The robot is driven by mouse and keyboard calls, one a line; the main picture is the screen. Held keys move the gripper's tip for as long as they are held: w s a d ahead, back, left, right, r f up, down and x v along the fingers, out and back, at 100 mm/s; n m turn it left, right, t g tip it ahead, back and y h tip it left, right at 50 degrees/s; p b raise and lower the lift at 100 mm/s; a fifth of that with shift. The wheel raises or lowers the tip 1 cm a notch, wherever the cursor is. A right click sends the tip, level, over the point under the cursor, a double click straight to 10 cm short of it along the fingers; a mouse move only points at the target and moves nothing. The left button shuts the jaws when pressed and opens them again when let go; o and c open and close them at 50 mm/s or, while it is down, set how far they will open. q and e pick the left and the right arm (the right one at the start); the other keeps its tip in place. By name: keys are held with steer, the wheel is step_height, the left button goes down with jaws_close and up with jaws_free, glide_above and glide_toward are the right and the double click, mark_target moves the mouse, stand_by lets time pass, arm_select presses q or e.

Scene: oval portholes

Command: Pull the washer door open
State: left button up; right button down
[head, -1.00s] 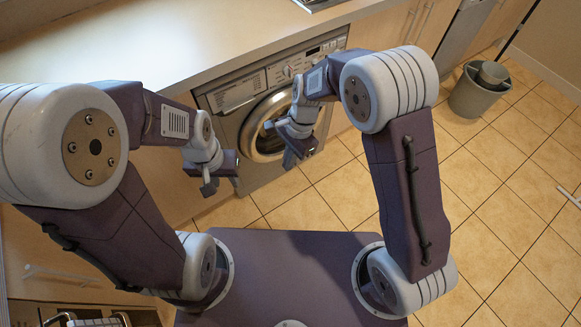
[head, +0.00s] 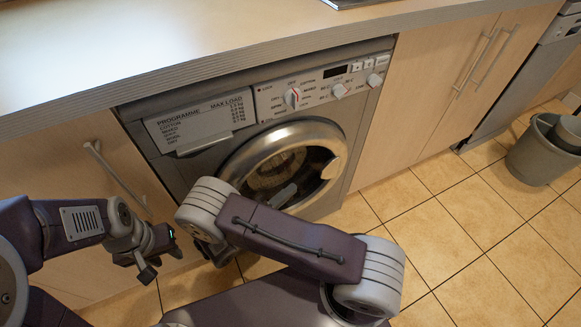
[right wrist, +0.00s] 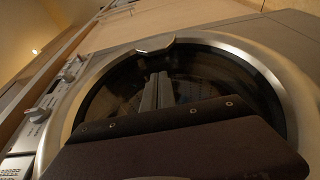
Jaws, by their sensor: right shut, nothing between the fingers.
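The grey washer (head: 355,115) stands under the counter. Its round door (head: 318,133) has a silver ring and dark glass and looks closed. The door handle (head: 330,168) is a metal piece at the ring's right side; it shows at the top of the ring in the right wrist view (right wrist: 155,45). My right gripper (right wrist: 157,78) is shut and empty, in front of the glass, its tips pointing toward the handle and apart from it. In the head view my right arm largely hides it. My left gripper (head: 162,262) is open and empty, left of the door, before the cabinet.
The counter (head: 230,40) overhangs the washer. Cabinets with bar handles (head: 478,60) stand on both sides. A grey bucket (head: 540,155) stands on the floor at the far right. The tiled floor (head: 440,235) right of the washer is clear.

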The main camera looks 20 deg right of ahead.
steer(key=b+x, duration=0.3)
steer(key=x, duration=0.7)
steer(key=shift+s+r, duration=0.15)
steer(key=shift+s, duration=0.05)
steer(key=shift+s, duration=0.15)
